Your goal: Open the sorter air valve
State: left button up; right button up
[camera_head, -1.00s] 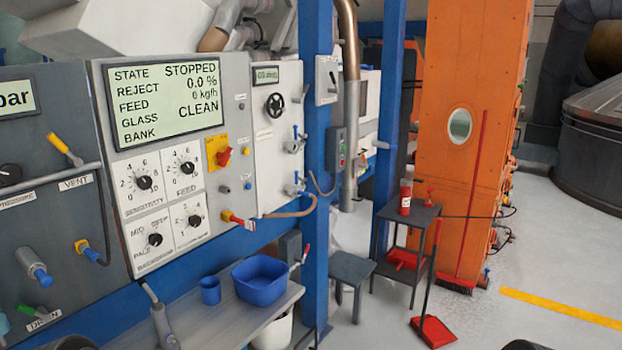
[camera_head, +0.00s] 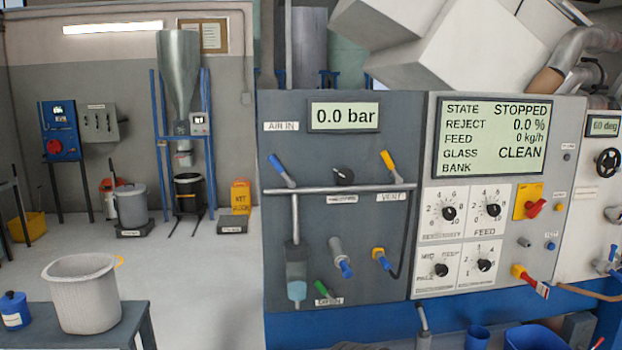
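The grey air panel (camera_head: 330,235) stands in the middle of the view, its display (camera_head: 344,116) reading 0.0 bar. A blue lever (camera_head: 282,170) under the AIR IN label sits tilted at the left end of the horizontal pipe (camera_head: 340,190). A yellow lever (camera_head: 389,162) is tilted above the VENT label. On the sorter panel to the right, a red-handled valve with a yellow body (camera_head: 530,282) points down to the right. I cannot tell which valve is the sorter's air valve. Neither gripper is in view.
The sorter display (camera_head: 492,137) reads STOPPED, 0.0 % reject and 0 kg/h feed. A table (camera_head: 130,315) with a white bucket (camera_head: 82,292) stands at lower left.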

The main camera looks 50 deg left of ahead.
aim_at(290, 181)
jog(key=u, duration=1.75)
